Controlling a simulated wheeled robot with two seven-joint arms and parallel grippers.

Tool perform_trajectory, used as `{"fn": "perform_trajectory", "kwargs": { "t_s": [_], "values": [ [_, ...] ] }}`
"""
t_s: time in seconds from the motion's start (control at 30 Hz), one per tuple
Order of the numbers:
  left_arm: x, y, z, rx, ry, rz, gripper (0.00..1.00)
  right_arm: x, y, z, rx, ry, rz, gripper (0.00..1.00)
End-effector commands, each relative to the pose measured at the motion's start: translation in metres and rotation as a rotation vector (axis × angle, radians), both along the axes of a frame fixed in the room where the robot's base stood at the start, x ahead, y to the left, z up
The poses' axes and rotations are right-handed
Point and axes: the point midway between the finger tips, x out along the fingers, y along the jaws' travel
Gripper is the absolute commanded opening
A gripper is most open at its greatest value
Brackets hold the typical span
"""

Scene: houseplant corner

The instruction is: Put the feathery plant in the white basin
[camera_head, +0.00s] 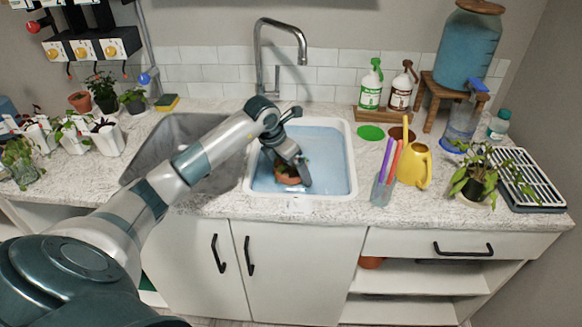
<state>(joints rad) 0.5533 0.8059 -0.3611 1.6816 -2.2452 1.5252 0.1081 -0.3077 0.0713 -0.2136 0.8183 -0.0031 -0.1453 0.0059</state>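The white basin (351,165) is set into the counter under the tap and holds pale blue water. A small terracotta pot (288,179) with a bit of green foliage is inside the basin. It is probably the feathery plant, but my gripper hides most of its leaves. My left gripper (290,174) reaches down into the basin with its fingers around the pot. I cannot tell whether the fingers press on it, or whether the pot touches the basin floor. My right gripper is not in view.
A grey sink (165,150) lies left of the basin. Several potted plants stand at the left. A tap (279,45) rises behind.

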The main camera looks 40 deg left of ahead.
Motion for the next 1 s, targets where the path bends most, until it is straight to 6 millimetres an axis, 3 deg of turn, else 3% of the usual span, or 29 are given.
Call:
{"fn": "perform_trajectory", "kwargs": {
  "t_s": [0.37,0.57,1.0],
  "values": [
    [0.000,0.000,0.001,0.000,0.000,0.000,0.96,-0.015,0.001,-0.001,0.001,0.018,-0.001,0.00],
    [-0.005,0.003,0.015,0.002,-0.004,0.000,0.96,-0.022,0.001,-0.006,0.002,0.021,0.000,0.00],
    [-0.032,0.009,0.083,0.003,-0.005,-0.001,0.96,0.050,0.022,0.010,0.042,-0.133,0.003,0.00]
  ]
}}
